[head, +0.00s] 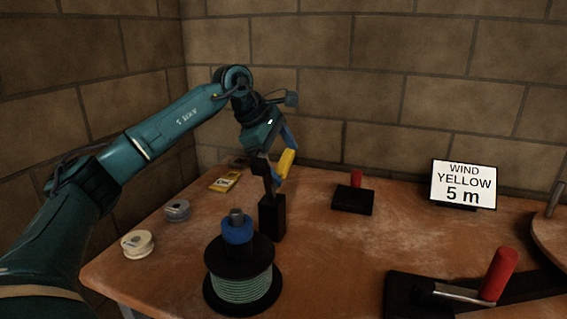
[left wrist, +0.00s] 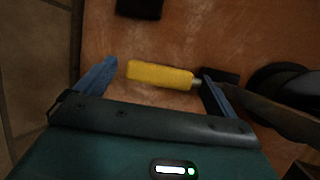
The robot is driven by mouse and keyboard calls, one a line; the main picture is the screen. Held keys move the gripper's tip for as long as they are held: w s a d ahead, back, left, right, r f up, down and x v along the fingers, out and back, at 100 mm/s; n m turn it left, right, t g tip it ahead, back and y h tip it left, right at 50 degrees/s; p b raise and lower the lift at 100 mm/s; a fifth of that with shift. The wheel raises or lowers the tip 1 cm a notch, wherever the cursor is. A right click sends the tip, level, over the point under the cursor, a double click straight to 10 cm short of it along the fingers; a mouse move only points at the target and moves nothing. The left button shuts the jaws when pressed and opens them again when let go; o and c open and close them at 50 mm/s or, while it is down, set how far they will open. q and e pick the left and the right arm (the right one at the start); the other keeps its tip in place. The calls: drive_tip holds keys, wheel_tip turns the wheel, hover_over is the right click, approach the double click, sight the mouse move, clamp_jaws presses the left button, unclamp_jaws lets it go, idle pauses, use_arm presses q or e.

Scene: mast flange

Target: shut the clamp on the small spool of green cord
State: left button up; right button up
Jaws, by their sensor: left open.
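The small spool of green cord (head: 240,287) stands upright at the table's front, with black flanges and a blue collar (head: 237,230) around its top post. Beside it is a black clamp block (head: 271,217) with a lever ending in a yellow handle (head: 286,162). My left gripper (head: 283,160) is open at the yellow handle. In the left wrist view the yellow handle (left wrist: 158,75) lies lengthwise between the blue fingers of the left gripper (left wrist: 160,72), apart from the left finger. The handle's metal rod end is close to the right finger; I cannot tell if they touch. My right gripper is not seen.
A red-handled lever (head: 500,272) on a black base is at the front right. A black base with a red peg (head: 355,181) and a sign reading "WIND YELLOW 5 m" (head: 464,183) are behind. White (head: 137,244) and grey (head: 177,210) spools and a yellow device (head: 225,181) are at left.

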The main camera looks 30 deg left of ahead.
use_arm(q)
drive_tip(key=shift+w+d+f, duration=0.15)
drive_tip(key=shift+w+f, duration=0.05)
drive_tip(key=shift+f, duration=0.25)
drive_tip(key=c, duration=1.4)
